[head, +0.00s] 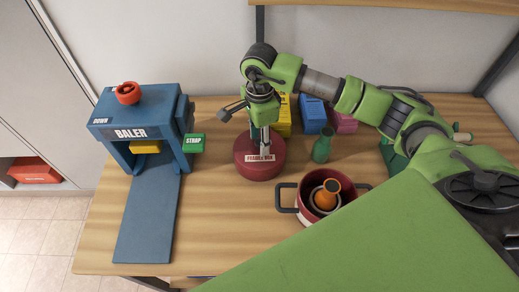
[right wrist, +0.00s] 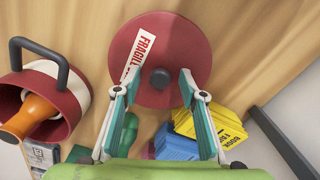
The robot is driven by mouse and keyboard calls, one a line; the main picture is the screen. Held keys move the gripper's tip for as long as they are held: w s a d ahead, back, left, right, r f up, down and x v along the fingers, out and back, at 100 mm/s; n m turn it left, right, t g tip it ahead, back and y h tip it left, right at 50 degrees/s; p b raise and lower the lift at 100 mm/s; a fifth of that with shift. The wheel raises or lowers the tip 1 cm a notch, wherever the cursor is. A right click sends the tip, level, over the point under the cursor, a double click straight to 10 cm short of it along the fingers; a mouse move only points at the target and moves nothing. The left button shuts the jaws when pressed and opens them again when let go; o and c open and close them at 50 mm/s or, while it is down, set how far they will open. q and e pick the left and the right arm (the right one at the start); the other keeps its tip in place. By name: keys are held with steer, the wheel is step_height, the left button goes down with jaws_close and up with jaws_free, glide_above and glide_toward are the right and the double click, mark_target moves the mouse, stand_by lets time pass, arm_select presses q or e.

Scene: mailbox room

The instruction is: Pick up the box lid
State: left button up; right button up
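The box lid (head: 258,172) is a round dark red disc with a white "FRAGILE BOX" label. It lies on the wooden table, and in the right wrist view (right wrist: 190,50) a dark knob stands at its centre. My right gripper (head: 263,143) points down over the lid. In the right wrist view its two fingers (right wrist: 159,80) are spread apart on either side of the knob, with nothing held between them. I cannot tell how far the fingertips are above the lid. The red round box (head: 283,209) with dark handles stands open nearby, an orange vase (head: 326,195) inside. My left gripper is not in view.
A blue baler (head: 133,128) with a long ramp stands at left. A green bottle (head: 322,146) stands right of the lid.

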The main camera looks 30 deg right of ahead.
jaws_close()
